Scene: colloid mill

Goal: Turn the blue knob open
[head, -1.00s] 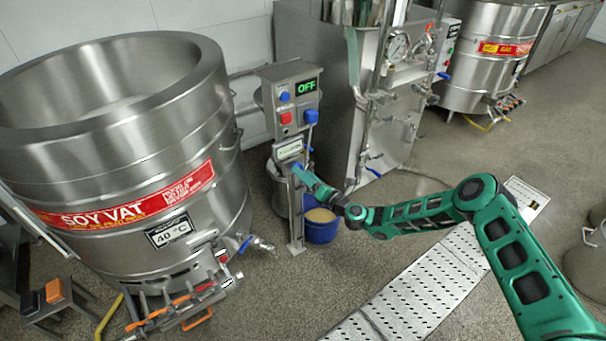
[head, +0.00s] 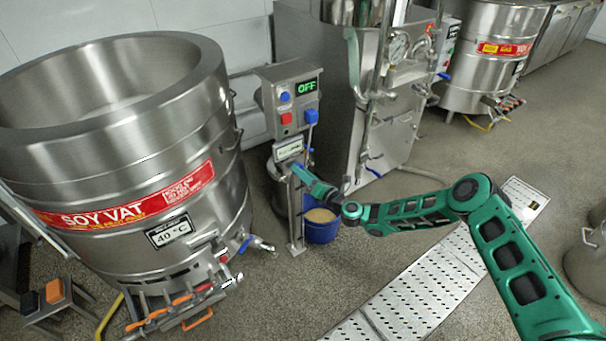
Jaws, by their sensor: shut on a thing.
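A steel control stand (head: 297,215) rises from the floor between the soy vat and the steel machine. Its upper box shows a green OFF display (head: 307,86). A large blue knob (head: 311,116) sticks out on the box's right side, clear of my gripper. My gripper (head: 298,170) is at the post, just below the small label panel (head: 289,150). It is shut on a small blue part there, which looks like the blue knob. The fingers and my wrist hide most of that part, so its angle cannot be told.
The soy vat (head: 110,140) stands close on the left, with a blue-handled valve (head: 246,243) low down. A blue bucket (head: 320,232) sits below my wrist. The steel machine (head: 395,120) with gauges is behind. A perforated floor plate (head: 420,290) lies at front right.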

